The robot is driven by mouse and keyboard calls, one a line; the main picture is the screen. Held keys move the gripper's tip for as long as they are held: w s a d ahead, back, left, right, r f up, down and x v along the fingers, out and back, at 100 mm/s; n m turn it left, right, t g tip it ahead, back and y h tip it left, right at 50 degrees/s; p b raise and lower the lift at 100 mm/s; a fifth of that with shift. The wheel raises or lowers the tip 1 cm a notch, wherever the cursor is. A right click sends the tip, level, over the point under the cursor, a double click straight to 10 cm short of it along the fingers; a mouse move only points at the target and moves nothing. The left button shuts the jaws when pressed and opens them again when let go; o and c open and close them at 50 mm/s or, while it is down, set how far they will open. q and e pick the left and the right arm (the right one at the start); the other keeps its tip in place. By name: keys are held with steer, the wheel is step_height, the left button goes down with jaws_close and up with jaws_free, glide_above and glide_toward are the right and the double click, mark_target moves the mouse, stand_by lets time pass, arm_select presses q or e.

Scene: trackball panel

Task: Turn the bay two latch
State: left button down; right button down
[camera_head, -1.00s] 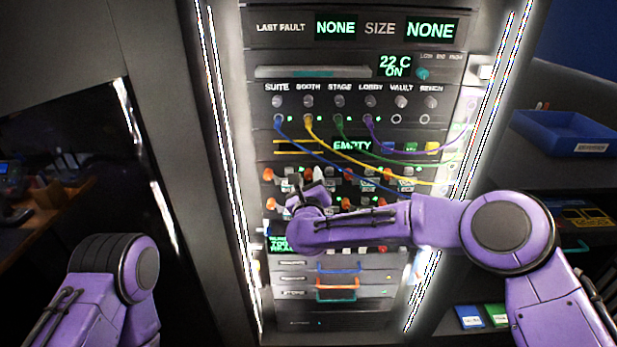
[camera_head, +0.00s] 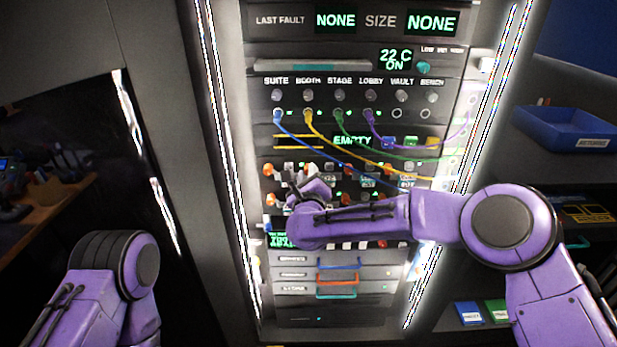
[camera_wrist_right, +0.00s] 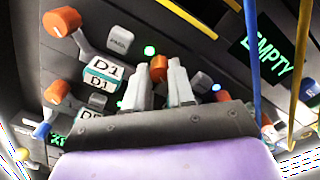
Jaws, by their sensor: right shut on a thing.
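Several orange latch knobs sit on the bay rows in the middle of the panel, one at the left of the upper row (camera_head: 267,170). My right gripper (camera_head: 305,178) is at the upper bay row in the head view. In the right wrist view its two pale fingertips (camera_wrist_right: 158,82) are shut on an orange latch knob (camera_wrist_right: 158,68), which shows between them. I cannot read the bay number of the held latch. My left gripper is not in view; only part of my left arm shows.
Blue, yellow, green and purple cables (camera_head: 369,148) hang across the panel just above the gripper and arm. A display (camera_head: 352,140) reads EMPTY. Drawers with coloured handles (camera_head: 338,280) are below. A blue tray (camera_head: 565,130) stands on the right shelf.

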steer(key=n, duration=1.5)
steer(key=shift+n+p, duration=0.3)
steer(key=shift+p, duration=0.05)
stand_by(0.4)
steer(key=c, duration=1)
jaws_free()
steer(key=shift+o, duration=0.2)
steer(key=shift+s, duration=0.1)
steer(key=s+b, duration=0.2)
steer(key=s, duration=0.8)
steer(key=shift+s, duration=0.2)
